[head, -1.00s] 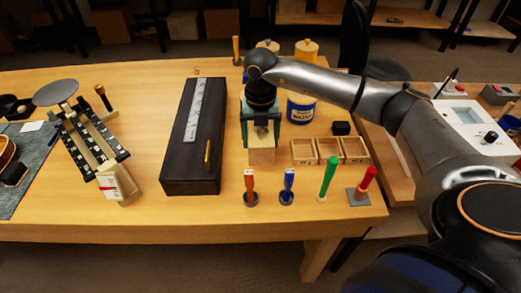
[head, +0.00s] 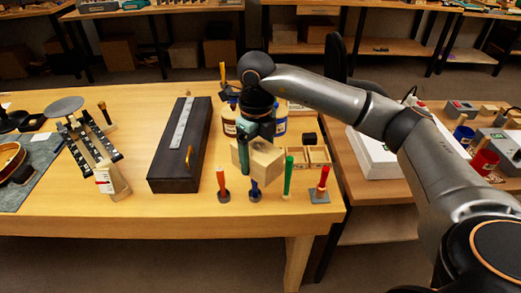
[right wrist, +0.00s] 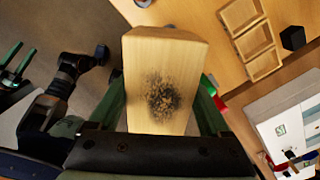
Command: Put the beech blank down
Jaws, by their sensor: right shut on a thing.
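The beech blank (head: 267,161), a pale wooden block, is held in my right gripper (head: 257,150). It hangs tilted in front of the small wooden trays, over the upright-handled tools, and seems clear of the bench top (head: 120,205). In the right wrist view the blank (right wrist: 165,55) fills the space between the green fingers and has a dark speckled patch on its face. My left gripper (right wrist: 17,65) seems to show at the left edge of that view, small, with green fingers. It is not in the head view.
A dark long case (head: 170,172) lies left of the blank. Red (head: 222,184), blue (head: 254,188), green (head: 288,175) and another red handle (head: 323,178) stand along the front. Small trays (head: 318,155) and jars (head: 280,125) are behind. Bare bench lies at front left.

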